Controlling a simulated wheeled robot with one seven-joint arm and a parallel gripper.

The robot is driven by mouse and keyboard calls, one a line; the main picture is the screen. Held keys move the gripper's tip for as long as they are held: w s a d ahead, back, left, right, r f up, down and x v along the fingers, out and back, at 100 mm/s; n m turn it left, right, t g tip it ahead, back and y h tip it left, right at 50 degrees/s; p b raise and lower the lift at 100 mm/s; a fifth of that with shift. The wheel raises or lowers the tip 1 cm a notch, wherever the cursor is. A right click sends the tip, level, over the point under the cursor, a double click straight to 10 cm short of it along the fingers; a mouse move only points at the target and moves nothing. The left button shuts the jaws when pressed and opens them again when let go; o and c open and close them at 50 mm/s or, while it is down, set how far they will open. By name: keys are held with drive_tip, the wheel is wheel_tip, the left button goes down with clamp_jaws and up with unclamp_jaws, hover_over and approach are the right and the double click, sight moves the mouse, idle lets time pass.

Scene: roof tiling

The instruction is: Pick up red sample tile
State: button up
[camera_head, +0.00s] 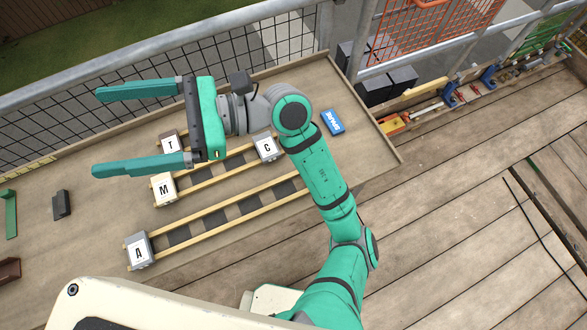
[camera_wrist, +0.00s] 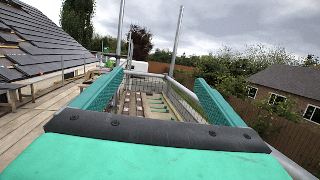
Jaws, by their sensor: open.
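A dark red piece (camera_head: 9,270), likely the red sample tile, lies on the board (camera_head: 100,232) at the left edge of the head view, partly cut off by the frame. My gripper (camera_head: 96,132) is open and empty, its two green fingers spread wide and pointing left above the board. It is up and to the right of the red piece in the picture, well apart from it. The wrist view shows both open fingers (camera_wrist: 160,76) with nothing between them, and I cannot make out the red piece there.
A dark grey block (camera_head: 62,205) and a green piece (camera_head: 11,213) lie near the red piece. Lettered blocks, including A (camera_head: 138,251) and M (camera_head: 163,189), sit on wooden battens. A blue box (camera_head: 332,121) lies right of my arm. A mesh railing (camera_head: 120,75) runs behind the board.

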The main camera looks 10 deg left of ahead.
drive_tip(key=w+d+f+n+t+h, duration=0.1)
drive_tip(key=w+d+f+t+h, duration=0.15)
drive_tip(key=f, duration=0.35)
drive_tip(key=w+d+f+t+h, duration=0.1)
drive_tip(key=w+d+f+h, duration=0.1)
drive_tip(key=f+h, duration=0.3)
drive_tip(key=w+d+f+n+t+h, duration=0.1)
drive_tip(key=w+d+f+t+h, duration=0.1)
drive_tip(key=f, duration=0.5)
drive_tip(key=w+d+f+t+h, duration=0.1)
drive_tip(key=w+d+f+h, duration=0.2)
drive_tip(key=d, duration=0.5)
drive_tip(key=w+d+f+t+h, duration=0.1)
drive_tip(key=w+d+f+h, duration=0.15)
drive_tip(key=d, duration=0.45)
drive_tip(key=w+d+f+t+h, duration=0.2)
drive_tip(key=w+d+f+h, duration=0.1)
drive_tip(key=d, duration=0.5)
wheel_tip(320, 180, down, 5)
drive_tip(key=shift+w+r, duration=0.1)
drive_tip(key=shift+r, duration=0.1)
drive_tip(key=shift+s+a+f, duration=0.1)
drive_tip(key=shift+s+f, duration=0.05)
drive_tip(key=shift+f, duration=1.2)
drive_tip(key=shift+s+a+f, duration=0.1)
drive_tip(key=shift+f, duration=1.25)
drive_tip(key=shift+c, duration=0.3)
drive_tip(key=c, duration=1.2)
